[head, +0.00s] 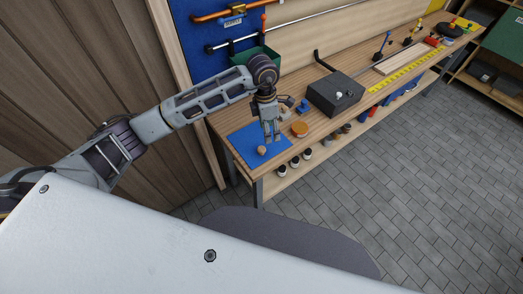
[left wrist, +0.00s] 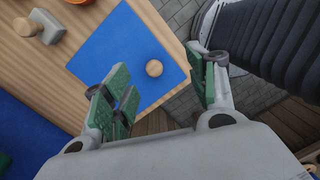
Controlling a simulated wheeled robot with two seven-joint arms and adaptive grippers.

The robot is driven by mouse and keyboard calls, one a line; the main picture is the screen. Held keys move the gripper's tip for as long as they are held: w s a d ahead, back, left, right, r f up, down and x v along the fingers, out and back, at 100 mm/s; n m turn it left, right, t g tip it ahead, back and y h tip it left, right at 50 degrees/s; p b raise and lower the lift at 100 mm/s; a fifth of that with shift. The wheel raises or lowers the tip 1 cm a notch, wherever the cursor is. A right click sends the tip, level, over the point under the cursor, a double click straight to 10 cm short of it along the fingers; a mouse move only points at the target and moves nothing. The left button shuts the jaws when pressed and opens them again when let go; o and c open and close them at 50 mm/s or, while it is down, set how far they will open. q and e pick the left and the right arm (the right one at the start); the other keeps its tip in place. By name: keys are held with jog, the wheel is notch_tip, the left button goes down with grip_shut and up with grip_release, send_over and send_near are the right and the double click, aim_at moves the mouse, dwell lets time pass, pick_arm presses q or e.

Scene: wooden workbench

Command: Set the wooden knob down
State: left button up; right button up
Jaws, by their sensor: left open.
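The wooden knob (head: 262,150) is a small round tan piece resting on the blue mat (head: 243,143) near the bench's front left corner. In the left wrist view the knob (left wrist: 154,68) lies on the mat (left wrist: 110,48), close to one of its edges. My left gripper (head: 272,138) is over the mat beside the knob, its fingers pointing down. In the left wrist view its green-padded fingers (left wrist: 162,88) are spread wide with nothing between them, and the knob shows beyond them, apart from both. My right gripper is not in view.
An orange round piece (head: 299,129) lies right of the mat. Blue items (head: 303,106) and a black box (head: 335,93) stand farther along the workbench. A grey and tan piece (left wrist: 38,27) sits near the mat in the left wrist view. The bench's front edge is close.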

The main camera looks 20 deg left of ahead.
pick_arm(q)
jog(key=a, duration=0.1)
jog(key=a+y, duration=0.1)
jog(key=a, duration=0.1)
jog(key=shift+w+a+r, duration=0.1)
jog(key=shift+w+r, duration=0.15)
jog(key=shift+w, duration=0.15)
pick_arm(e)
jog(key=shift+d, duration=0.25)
pick_arm(q)
jog(key=shift+f, duration=0.15)
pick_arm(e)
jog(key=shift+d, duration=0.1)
